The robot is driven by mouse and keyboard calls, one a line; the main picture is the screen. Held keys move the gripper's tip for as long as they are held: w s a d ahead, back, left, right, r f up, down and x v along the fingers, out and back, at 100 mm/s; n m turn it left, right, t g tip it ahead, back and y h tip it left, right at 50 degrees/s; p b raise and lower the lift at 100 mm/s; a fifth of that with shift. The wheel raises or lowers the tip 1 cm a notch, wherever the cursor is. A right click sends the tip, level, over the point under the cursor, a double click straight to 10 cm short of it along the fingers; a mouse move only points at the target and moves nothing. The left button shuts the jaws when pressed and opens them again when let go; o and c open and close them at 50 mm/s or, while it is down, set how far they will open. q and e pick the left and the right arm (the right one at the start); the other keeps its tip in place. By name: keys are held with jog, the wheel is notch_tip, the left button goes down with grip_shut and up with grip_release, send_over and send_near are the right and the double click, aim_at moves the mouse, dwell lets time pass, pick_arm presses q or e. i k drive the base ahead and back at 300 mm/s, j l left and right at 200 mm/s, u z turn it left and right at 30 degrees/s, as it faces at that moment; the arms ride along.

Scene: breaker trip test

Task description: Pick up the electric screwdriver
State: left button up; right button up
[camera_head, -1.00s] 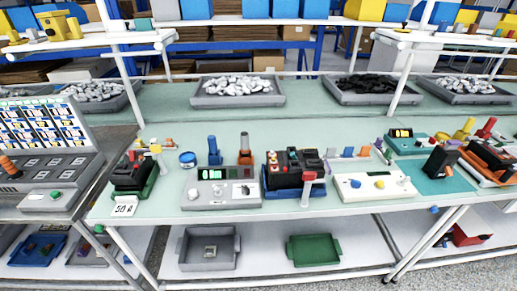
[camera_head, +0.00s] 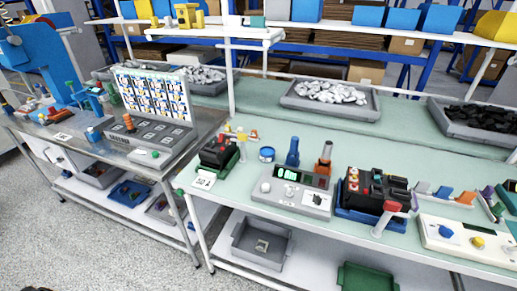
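No electric screwdriver can be made out for certain. An upright blue tool-like item (camera_head: 292,152) and an upright orange and dark item (camera_head: 325,155) stand at the back of a grey tester (camera_head: 290,196) with a lit green display. A red-topped, T-shaped item (camera_head: 391,212) stands in front of a black breaker unit (camera_head: 376,190) in a blue tray. Neither of my grippers is in view.
A metal bench at left holds a control console (camera_head: 150,143) and a blue machine (camera_head: 62,65). Grey trays of white parts (camera_head: 330,98) and black parts (camera_head: 480,117) sit at the back of the green bench. Grey floor (camera_head: 90,240) is clear at front left.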

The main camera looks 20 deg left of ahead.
aim_at(325, 157)
jog(key=i+j+u, duration=0.25)
jog(key=j, duration=0.25)
jog(key=i+j+u, duration=0.25)
jog(key=j, duration=0.25)
jog(key=i, duration=0.1)
